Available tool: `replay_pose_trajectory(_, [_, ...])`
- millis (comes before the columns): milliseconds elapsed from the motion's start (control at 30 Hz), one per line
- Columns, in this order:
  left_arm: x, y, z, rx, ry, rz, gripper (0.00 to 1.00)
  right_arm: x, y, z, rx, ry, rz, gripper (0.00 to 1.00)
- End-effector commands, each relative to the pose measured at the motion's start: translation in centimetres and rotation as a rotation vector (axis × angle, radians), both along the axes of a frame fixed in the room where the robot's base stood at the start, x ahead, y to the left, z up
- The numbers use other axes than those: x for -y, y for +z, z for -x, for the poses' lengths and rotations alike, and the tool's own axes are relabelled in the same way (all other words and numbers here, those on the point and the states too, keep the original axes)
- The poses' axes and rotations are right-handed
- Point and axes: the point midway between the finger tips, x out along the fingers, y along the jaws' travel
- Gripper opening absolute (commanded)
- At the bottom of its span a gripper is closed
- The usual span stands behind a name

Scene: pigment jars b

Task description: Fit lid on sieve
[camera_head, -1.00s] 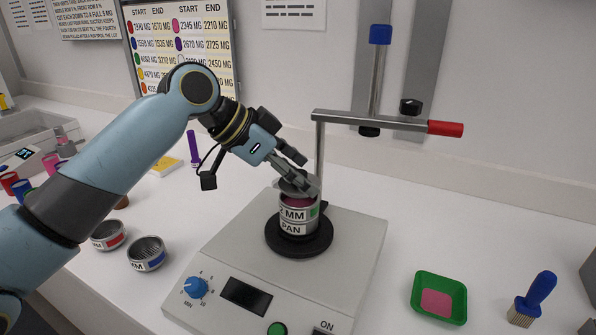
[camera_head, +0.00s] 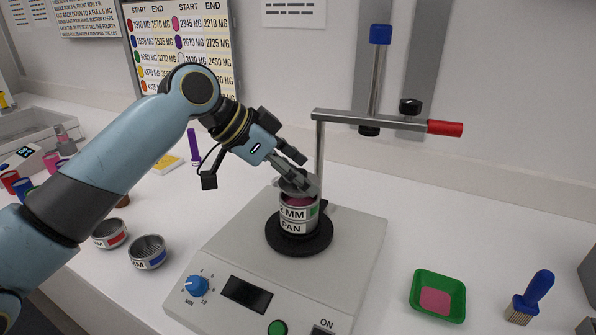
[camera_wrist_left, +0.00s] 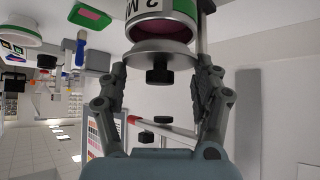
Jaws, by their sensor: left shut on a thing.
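The sieve (camera_head: 297,214), a short metal can labelled "2 MM" with a green mark, stands on the pan (camera_head: 297,228) on the shaker's round black plate. My left gripper (camera_head: 300,183) is just above the sieve, shut on the metal lid (camera_wrist_left: 162,50). In the left wrist view the lid, with a black knob, sits between the two fingers. It is close to the sieve (camera_wrist_left: 165,10) rim, with a gap that shows pink inside the sieve. In the head view the fingers hide much of the lid. My right gripper is not in view.
The shaker (camera_head: 232,240) has a post and a clamp arm (camera_head: 385,122) with a red handle behind the stack. Two bowl-like sieves (camera_head: 148,252) (camera_head: 109,233) stand at left. A green tray (camera_head: 438,297) and a blue brush (camera_head: 532,298) lie at right. Table between is clear.

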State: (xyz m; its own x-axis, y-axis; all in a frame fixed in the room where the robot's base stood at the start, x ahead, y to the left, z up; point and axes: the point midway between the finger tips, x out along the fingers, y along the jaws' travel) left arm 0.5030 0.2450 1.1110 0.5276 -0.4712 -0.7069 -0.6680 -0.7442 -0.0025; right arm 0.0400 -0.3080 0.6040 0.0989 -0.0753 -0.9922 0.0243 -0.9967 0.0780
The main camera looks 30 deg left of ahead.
Motion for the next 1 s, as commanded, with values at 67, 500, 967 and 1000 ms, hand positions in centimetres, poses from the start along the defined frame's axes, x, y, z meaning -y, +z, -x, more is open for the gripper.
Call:
replay_pose_trajectory(67, [0.0,0.0,0.0,0.0,0.0,0.0,0.34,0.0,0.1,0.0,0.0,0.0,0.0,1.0])
replay_pose_trajectory(500, [0.0,0.0,0.0,0.0,0.0,0.0,0.34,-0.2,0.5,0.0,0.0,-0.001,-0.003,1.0])
replay_pose_trajectory(967, [0.0,-0.9,0.0,0.0,0.0,0.0,0.34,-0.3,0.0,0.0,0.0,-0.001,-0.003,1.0])
replay_pose_trajectory(1000, [0.0,-1.0,0.0,0.0,0.0,0.0,0.34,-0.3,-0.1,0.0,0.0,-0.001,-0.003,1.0])
